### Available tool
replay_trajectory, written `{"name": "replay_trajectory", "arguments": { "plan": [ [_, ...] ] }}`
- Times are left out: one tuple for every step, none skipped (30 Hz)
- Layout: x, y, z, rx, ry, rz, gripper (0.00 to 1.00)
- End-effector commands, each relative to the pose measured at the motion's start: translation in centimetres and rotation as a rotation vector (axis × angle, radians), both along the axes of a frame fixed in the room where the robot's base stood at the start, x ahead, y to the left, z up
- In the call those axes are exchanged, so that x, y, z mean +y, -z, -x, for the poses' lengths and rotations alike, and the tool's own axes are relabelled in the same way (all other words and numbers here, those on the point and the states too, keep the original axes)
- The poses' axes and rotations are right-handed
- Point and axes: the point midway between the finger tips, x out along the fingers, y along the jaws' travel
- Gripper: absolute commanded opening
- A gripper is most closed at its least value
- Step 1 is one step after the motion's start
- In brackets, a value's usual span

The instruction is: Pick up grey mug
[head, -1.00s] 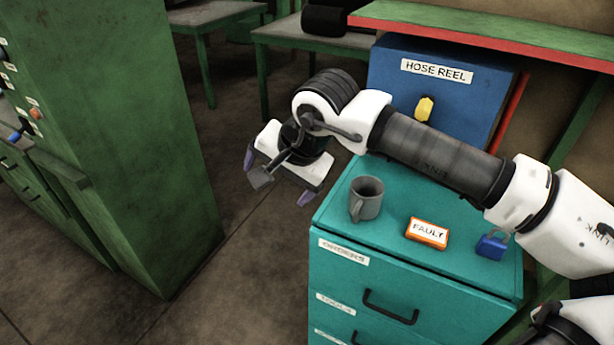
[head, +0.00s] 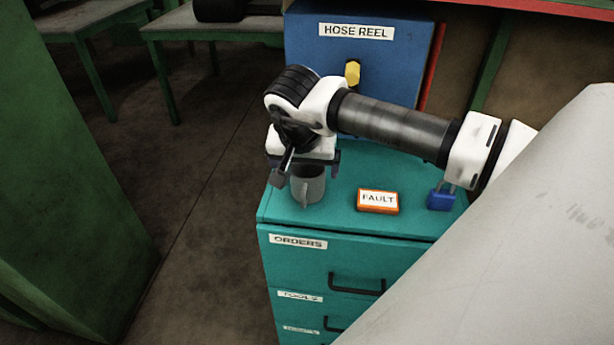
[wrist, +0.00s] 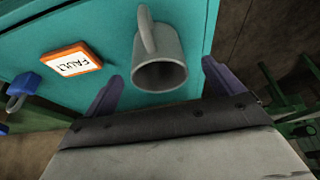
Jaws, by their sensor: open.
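The grey mug (head: 309,187) stands upright on the teal drawer cabinet (head: 350,234), near its left end. Its handle faces the front left in the head view. In the wrist view the mug (wrist: 160,62) shows its open mouth, with its handle pointing up the picture. My gripper (head: 305,170) is above the mug, pointing down. In the wrist view its two purple fingers are spread wide, and the gripper (wrist: 158,88) is open and empty, with the mug between and just beyond the fingertips. I cannot tell whether the fingers reach below the rim.
An orange FAULT box (head: 378,201) and a blue padlock (head: 441,199) lie on the cabinet top, right of the mug. A blue hose reel box (head: 352,65) stands behind. A green cabinet (head: 70,180) is at the left, with open floor between.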

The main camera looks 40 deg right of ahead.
Motion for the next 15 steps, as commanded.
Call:
{"name": "replay_trajectory", "arguments": {
  "plan": [
    [0.0,0.2,0.0,0.000,0.000,0.000,0.93],
    [-0.1,0.4,-0.1,-0.001,0.000,-0.001,0.93],
    [-0.1,0.6,-0.1,0.000,0.000,-0.001,0.93],
    [-0.1,0.9,-0.1,0.000,0.000,-0.001,0.93],
    [-0.2,1.3,-0.1,0.001,0.000,-0.002,0.93],
    [-0.3,1.9,0.0,0.001,0.000,-0.002,0.93],
    [-0.4,2.4,-0.1,0.001,0.000,-0.002,0.93],
    [-0.4,2.9,-0.1,0.001,0.000,-0.002,0.93],
    [-0.6,3.5,-0.1,0.000,0.000,-0.001,0.93],
    [-0.7,4.0,-0.2,-0.001,-0.001,-0.002,0.93],
    [-0.8,4.4,-0.4,-0.001,-0.001,-0.003,0.93],
    [-1.0,4.9,-0.5,0.000,0.000,-0.003,0.93],
    [-1.1,5.1,-0.6,-0.001,0.000,-0.002,0.93],
    [-1.2,5.2,-0.6,-0.002,0.000,-0.001,0.93],
    [-1.2,5.2,-0.7,-0.001,0.001,-0.001,0.93]
  ]
}}
